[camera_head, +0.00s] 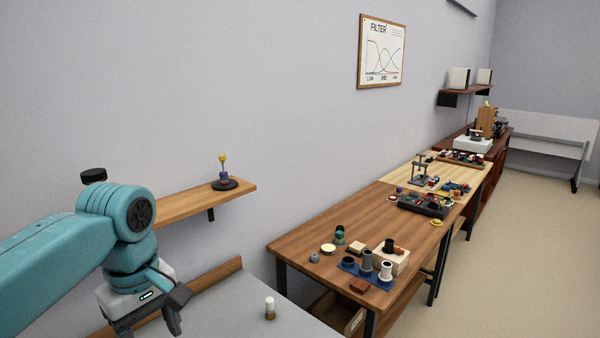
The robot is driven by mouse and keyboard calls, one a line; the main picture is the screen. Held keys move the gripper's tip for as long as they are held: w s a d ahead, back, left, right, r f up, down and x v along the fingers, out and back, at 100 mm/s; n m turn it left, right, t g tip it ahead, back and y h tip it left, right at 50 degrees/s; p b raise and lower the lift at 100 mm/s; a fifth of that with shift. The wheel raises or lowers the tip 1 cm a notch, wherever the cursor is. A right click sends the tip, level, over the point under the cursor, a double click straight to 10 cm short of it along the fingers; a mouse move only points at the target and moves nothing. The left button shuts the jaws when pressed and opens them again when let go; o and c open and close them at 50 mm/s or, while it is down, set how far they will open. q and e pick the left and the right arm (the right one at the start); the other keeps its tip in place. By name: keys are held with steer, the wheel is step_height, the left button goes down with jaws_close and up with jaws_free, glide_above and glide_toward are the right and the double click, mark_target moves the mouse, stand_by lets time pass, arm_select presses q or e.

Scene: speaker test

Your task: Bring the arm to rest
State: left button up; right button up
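My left arm comes in from the left, teal with a grey wrist. My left gripper (148,322) points down at the lower left, over the near edge of a grey tabletop (232,310). Its two dark fingers stand apart, and I see nothing held between them. The lower end of the left finger is partly hidden at the picture's bottom. A small white-topped cylinder (270,308) stands on the grey tabletop, to the right of the gripper and apart from it. My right gripper is not in view.
A wooden wall shelf (190,206) with a small stand (224,174) is behind the arm. A brown table (300,238) at right holds cups, blocks and a blue tray (377,281). More benches run behind it. The floor (520,250) at right is clear.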

arm_select(q)
steer(key=w+d+f+m+h, duration=0.1)
steer(key=d+f+m, duration=0.25)
steer(key=f, duration=1.05)
steer(key=d+f+m+h, duration=0.2)
steer(key=d+f, duration=0.2)
steer(key=f, duration=1)
steer(key=s+d+f+m+h, duration=0.1)
steer(key=s+d+f+m, duration=0.1)
steer(key=s+f, duration=1.5)
steer(key=shift+d+m, duration=0.25)
steer(key=shift+m, duration=0.2)
